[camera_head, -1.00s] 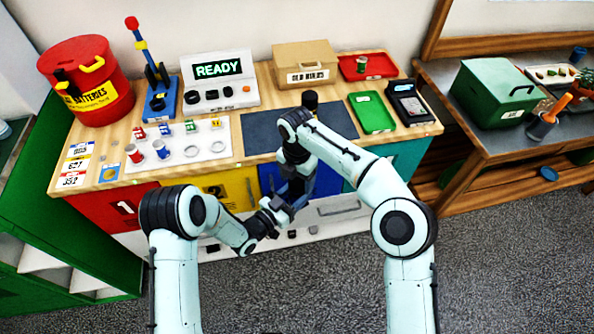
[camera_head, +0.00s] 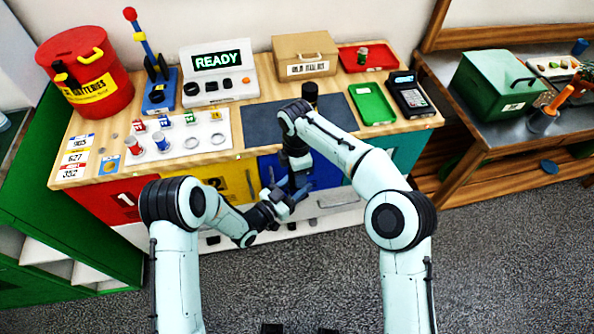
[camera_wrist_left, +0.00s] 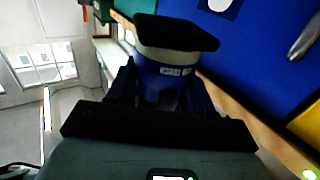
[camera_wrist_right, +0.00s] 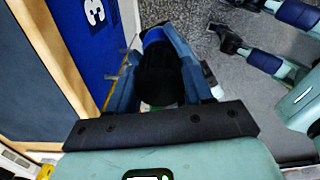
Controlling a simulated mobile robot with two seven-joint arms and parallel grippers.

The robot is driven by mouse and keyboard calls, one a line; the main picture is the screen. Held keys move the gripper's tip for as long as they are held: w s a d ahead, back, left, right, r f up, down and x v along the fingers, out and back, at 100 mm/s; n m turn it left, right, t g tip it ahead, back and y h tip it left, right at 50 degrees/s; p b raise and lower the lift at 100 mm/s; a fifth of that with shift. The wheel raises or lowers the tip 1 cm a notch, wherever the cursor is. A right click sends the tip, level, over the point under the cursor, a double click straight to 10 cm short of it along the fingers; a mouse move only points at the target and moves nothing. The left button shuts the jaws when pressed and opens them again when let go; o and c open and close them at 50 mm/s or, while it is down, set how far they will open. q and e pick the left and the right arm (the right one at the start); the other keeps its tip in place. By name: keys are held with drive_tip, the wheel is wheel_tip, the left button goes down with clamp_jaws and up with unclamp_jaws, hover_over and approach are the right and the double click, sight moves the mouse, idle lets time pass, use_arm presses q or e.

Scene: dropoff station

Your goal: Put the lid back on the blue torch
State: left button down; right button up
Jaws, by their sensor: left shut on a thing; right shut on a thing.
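The blue torch (camera_wrist_left: 165,82), with a pale label band, is between the fingers of my left gripper (camera_wrist_left: 160,95), which is shut on it. A wide black part (camera_wrist_left: 175,33) covers its far end; I cannot tell if this is the lid. My right gripper (camera_wrist_right: 157,70) is shut on a dark round piece, apparently the lid (camera_wrist_right: 157,85). A blue surface (camera_wrist_right: 155,38) shows just beyond it. In the head view the left gripper (camera_head: 282,203) and right gripper (camera_head: 296,185) meet before the bench front. Whether lid and torch touch is hidden.
A white parts board (camera_head: 190,145) is at left, a green tray (camera_head: 372,104) at right. Coloured bench fronts are close behind the grippers.

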drive_tip(key=m, duration=2.4)
drive_tip(key=o, duration=1.2)
drive_tip(key=shift+o, duration=0.2)
wheel_tip(320, 180, up, 12)
